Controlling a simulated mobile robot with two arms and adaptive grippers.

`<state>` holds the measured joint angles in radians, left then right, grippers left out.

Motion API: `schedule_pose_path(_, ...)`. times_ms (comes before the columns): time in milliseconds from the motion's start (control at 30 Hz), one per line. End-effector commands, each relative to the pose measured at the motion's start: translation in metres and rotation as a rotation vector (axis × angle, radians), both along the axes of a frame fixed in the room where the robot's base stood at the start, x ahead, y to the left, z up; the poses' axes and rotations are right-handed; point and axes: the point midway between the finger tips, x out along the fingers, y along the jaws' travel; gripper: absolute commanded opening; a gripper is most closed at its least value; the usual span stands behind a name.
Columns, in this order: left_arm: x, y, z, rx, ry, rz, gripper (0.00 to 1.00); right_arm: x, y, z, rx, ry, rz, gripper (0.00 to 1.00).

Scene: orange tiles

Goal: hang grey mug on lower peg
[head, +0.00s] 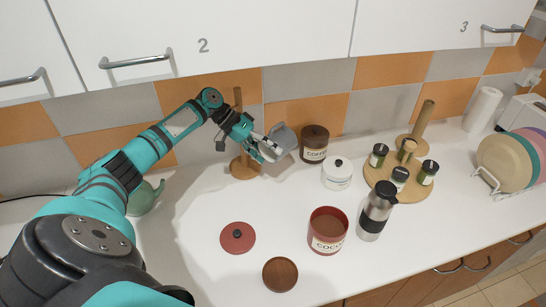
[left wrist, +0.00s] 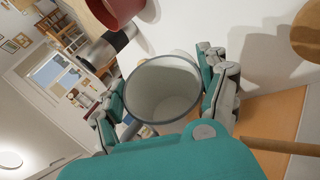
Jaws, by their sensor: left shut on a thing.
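The grey mug (head: 284,137) is held off the counter by my left gripper (head: 270,149), just right of the wooden mug stand (head: 243,169). In the left wrist view the mug (left wrist: 166,88) shows its open mouth, with the fingers of my left gripper (left wrist: 162,98) shut on both sides of it. Its handle (left wrist: 130,129) points to the lower left there. The stand's post rises behind my wrist, which hides much of it and its pegs. A wooden rod (left wrist: 280,146) shows at the lower right of the wrist view; I cannot tell if it is post or peg. My right gripper is out of view.
The brown coffee canister (head: 314,147) and a white lidded jar (head: 337,176) stand close right of the mug. A red cocoa canister (head: 327,236), a steel flask (head: 376,208) and a spice rack (head: 398,188) are further right.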

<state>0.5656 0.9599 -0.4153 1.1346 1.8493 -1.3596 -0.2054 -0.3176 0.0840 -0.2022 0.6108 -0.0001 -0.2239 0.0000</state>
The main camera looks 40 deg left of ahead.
Motion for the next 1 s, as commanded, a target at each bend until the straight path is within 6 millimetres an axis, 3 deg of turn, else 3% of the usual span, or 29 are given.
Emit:
schedule_pose_path(33, 0.001, 0.014, -0.008, 0.01, 0.005, 0.03, 0.31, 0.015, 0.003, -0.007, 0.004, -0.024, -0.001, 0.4)
schedule_pose_path(167, 0.002, 0.021, -0.013, 0.01, 0.005, 0.029, 0.31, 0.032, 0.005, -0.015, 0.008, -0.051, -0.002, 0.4)
schedule_pose_path(467, 0.003, 0.033, -0.022, 0.004, 0.006, 0.02, 0.31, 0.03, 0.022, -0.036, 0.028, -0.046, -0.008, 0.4)
schedule_pose_path(800, 0.005, 0.049, -0.033, 0.003, 0.006, 0.018, 0.31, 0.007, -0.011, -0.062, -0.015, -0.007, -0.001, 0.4)
schedule_pose_path(1000, 0.006, 0.059, -0.039, 0.003, 0.006, 0.016, 0.31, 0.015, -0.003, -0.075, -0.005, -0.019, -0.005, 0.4)
